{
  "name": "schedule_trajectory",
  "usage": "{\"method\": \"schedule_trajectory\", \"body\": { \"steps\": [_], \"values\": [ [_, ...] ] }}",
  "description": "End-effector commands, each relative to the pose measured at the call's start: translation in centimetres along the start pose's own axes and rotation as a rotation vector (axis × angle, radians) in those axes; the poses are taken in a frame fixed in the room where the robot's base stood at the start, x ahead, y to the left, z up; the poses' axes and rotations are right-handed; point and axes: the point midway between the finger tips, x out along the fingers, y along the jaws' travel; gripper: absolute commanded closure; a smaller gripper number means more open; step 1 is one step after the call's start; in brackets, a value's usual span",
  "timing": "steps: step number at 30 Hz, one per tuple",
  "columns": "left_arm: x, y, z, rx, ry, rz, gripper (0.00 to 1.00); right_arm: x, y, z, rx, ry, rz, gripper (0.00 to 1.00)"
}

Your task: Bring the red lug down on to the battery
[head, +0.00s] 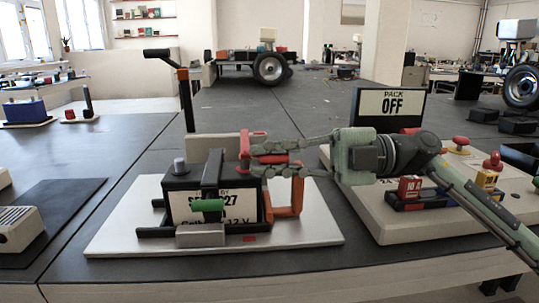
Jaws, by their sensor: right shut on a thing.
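The battery (178,201) is a black box with a white label, standing on a white board (120,240). The fingers partly hide that corner. An orange bent lead (297,198) stands beside the battery's right side. My left gripper is out of view.
A tall black post with a handle (187,100) stands behind the battery. At right, a beige base carries a "PACK OFF" sign (390,104), a red fuse block (410,187) and red knobs.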

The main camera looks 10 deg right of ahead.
Motion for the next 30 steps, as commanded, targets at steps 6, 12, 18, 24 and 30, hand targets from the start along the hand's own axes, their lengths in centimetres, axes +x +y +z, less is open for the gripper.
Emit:
{"method": "schedule_trajectory", "body": {
  "steps": [6,12,18,24,30],
  "values": [
    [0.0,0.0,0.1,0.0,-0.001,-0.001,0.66,0.0,-0.4,0.1,0.005,0.0,-0.006,1.0],
    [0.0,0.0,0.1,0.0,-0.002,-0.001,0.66,0.0,-0.4,0.1,0.005,0.0,-0.006,0.72],
    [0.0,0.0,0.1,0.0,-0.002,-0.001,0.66,0.0,-0.2,0.0,0.003,0.0,-0.004,0.66],
    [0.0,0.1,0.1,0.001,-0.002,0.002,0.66,0.0,0.2,-0.1,0.001,0.001,-0.003,0.66],
    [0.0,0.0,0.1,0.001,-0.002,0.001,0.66,0.0,3.2,-1.1,-0.004,0.001,-0.003,0.66]
  ]
}}
